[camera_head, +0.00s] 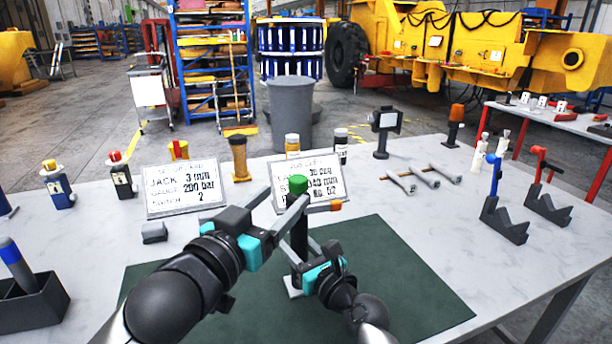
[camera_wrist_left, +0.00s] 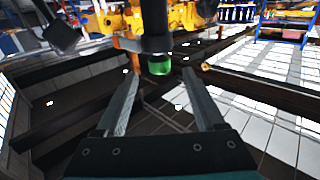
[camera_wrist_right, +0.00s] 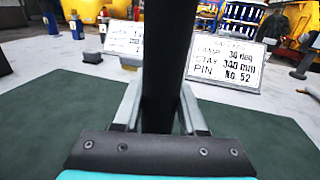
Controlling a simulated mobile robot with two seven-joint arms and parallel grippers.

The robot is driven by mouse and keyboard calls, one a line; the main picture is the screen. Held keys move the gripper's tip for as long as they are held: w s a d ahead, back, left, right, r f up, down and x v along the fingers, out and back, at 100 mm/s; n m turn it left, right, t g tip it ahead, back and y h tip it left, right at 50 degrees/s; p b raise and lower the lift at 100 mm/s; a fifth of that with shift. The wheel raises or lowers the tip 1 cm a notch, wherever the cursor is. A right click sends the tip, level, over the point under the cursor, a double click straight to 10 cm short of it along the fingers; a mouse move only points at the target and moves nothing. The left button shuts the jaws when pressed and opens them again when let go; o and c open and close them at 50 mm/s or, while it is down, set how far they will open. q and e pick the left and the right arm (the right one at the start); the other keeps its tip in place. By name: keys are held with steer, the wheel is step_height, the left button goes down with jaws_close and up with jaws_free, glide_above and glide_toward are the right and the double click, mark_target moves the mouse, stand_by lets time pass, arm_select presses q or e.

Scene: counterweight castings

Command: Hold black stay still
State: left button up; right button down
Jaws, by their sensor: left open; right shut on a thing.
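The black stay (camera_head: 299,235) stands upright over the green mat (camera_head: 400,290), with a green cap (camera_head: 298,185) on top. My right gripper (camera_wrist_right: 160,100) is shut on the stay's lower shaft, which rises between its fingers in the right wrist view. My left gripper (camera_head: 287,196) is open near the top of the stay, its fingers reaching toward the green cap. In the left wrist view the green cap (camera_wrist_left: 160,66) shows just beyond the open fingertips, apart from them. A pale foot (camera_head: 292,287) shows at the stay's lower end, partly hidden by my right gripper.
Two written boards (camera_head: 186,188) (camera_head: 325,178) stand behind the mat. Grey V-shaped blocks (camera_head: 503,222) with blue and red levers stand at the right. A dark bin (camera_head: 30,300) is at the left. Several rods (camera_head: 415,178) lie behind. The mat's right part is clear.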

arm_select(q)
steer(key=x, duration=0.9)
steer(key=shift+w+d, duration=0.2)
steer(key=shift+r, duration=0.1)
jaws_close()
stand_by(1.0)
steer(key=shift+r, duration=0.1)
